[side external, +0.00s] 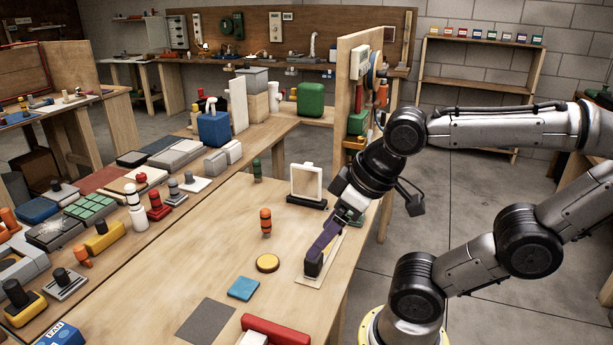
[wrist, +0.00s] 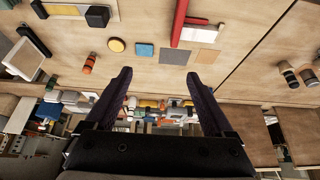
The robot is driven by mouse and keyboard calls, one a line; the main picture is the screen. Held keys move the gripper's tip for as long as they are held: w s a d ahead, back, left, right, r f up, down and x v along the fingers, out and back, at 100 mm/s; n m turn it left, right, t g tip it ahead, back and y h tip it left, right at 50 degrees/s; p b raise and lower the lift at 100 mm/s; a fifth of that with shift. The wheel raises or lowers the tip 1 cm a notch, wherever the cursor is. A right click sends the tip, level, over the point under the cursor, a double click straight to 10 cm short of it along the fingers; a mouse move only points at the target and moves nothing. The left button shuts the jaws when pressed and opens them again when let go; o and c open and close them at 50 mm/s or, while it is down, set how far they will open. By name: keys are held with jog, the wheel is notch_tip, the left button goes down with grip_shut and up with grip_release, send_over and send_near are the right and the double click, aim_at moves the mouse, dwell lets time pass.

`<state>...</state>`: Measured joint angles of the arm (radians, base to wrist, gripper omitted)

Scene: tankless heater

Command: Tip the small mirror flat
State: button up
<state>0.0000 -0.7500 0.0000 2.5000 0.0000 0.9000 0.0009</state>
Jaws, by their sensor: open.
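The small mirror (side external: 306,183) looks like a pale square panel in a light frame. It stands upright, leaning slightly, on a dark base (side external: 307,202) at the far right part of the table. In the wrist view the mirror (wrist: 24,60) is at the left edge, beside its dark base (wrist: 33,40). My gripper (side external: 322,244) is over the right side of the table, nearer the camera than the mirror and apart from it. In the wrist view its two dark purple fingers (wrist: 158,73) are spread with nothing between them.
A pale plate with a black block (wrist: 98,16) lies close by my gripper. An orange-banded peg (side external: 265,223), a green peg (side external: 257,171), a yellow disc (side external: 267,263), a blue square (side external: 243,288) and a red bar (side external: 275,330) are around. Bare table lies left of the mirror.

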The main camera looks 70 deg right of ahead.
jog(key=shift+c, duration=1.2)
jog(key=w+d+r+m+h, duration=0.1)
jog(key=w+d+r+m, duration=0.25)
jog(key=w+r, duration=0.2)
jog(key=w+d+r+m+h, duration=0.1)
jog(key=w+d+r+m, duration=0.1)
jog(key=w+r+m, duration=0.3)
jog(key=w+d+r+m+g+h, duration=0.15)
jog(key=w+d+r+m, duration=0.25)
jog(key=w+d, duration=0.7)
jog(key=m+g, duration=0.4)
jog(key=m, duration=0.2)
send_over(309, 163)
jog(key=a, duration=0.6)
notch_tip(309, 163, down, 15)
jog(key=shift+n+h, duration=0.25)
jog(key=shift+h, duration=0.2)
jog(key=x, duration=1.3)
jog(key=shift+d+f, duration=0.1)
jog(key=shift+d, duration=0.15)
